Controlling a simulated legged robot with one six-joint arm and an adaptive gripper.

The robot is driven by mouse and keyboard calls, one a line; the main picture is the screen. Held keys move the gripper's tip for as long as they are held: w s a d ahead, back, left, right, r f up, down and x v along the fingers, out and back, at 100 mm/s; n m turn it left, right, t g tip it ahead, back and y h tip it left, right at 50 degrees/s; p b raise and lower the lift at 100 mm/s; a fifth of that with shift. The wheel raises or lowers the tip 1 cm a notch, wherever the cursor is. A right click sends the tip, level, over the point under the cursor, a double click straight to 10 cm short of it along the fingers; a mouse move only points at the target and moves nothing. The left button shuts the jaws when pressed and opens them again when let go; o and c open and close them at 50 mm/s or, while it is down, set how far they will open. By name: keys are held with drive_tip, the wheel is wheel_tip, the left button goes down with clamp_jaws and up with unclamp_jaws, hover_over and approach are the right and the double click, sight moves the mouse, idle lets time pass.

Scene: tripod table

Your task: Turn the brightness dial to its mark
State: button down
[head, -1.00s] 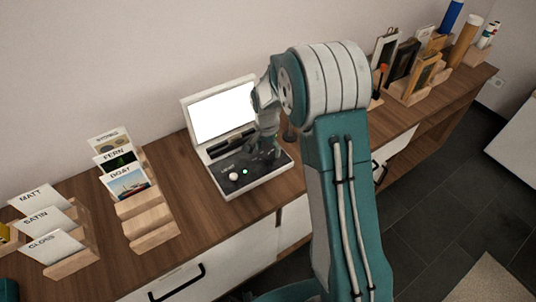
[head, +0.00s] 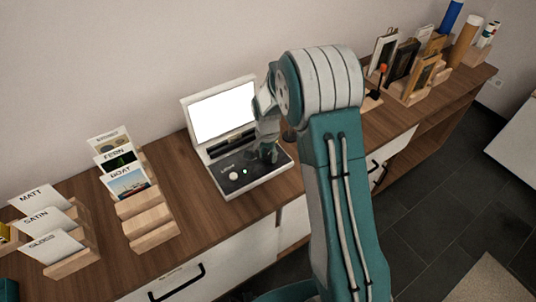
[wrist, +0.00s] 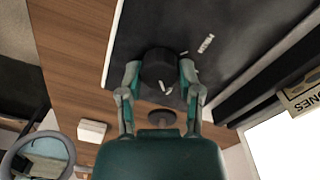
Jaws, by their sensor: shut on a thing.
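The brightness dial (wrist: 158,66) is a round black knob on the dark panel of a white device (head: 225,192). My gripper (wrist: 160,72) is shut on the dial, with one finger on each side of it in the wrist view. In the head view my gripper (head: 268,155) is low over the right part of the panel and hides the dial. White marks (wrist: 205,44) show on the panel near the dial, and a short pale mark lies at its edge. I cannot tell which is the target mark.
The device's lit white screen (head: 222,115) stands behind the panel. A white round knob (head: 233,176) and a small green light sit left of my gripper. Card racks (head: 150,222) stand to the left; frames and tubes stand at the far right.

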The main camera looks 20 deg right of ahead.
drive_tip(key=shift+n, duration=0.3)
drive_tip(key=n, duration=0.4)
drive_tip(key=shift+f, duration=0.1)
drive_tip(key=n, duration=0.5)
idle(0.4)
drive_tip(key=shift+c, duration=1.4)
unclamp_jaws()
drive_tip(key=shift+a+f, duration=0.1)
